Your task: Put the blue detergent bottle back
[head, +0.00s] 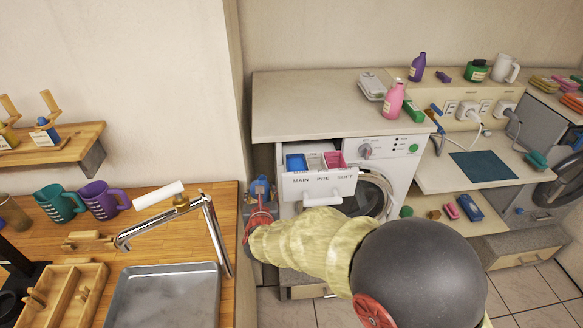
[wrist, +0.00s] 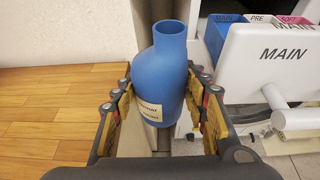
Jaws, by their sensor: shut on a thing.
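The blue detergent bottle (wrist: 168,85) is upright between the fingers of my gripper (wrist: 160,112) in the wrist view. It has a pale label on its front and an open neck with no cap showing. My gripper is shut on its body. In the head view the bottle (head: 261,186) and my gripper (head: 259,208) are in the gap between the wooden counter and the washing machine, left of the open detergent drawer (head: 318,183). The bottle's lower part is hidden in the head view.
The drawer juts from the washing machine (head: 388,160); its MAIN compartment shows blue, SOFT pink. A pink bottle (head: 393,99) and purple bottle (head: 417,67) stand on the right. A teal mat (head: 483,165) lies bare on the lower worktop. A faucet (head: 205,215) rises from the wooden counter (head: 170,240).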

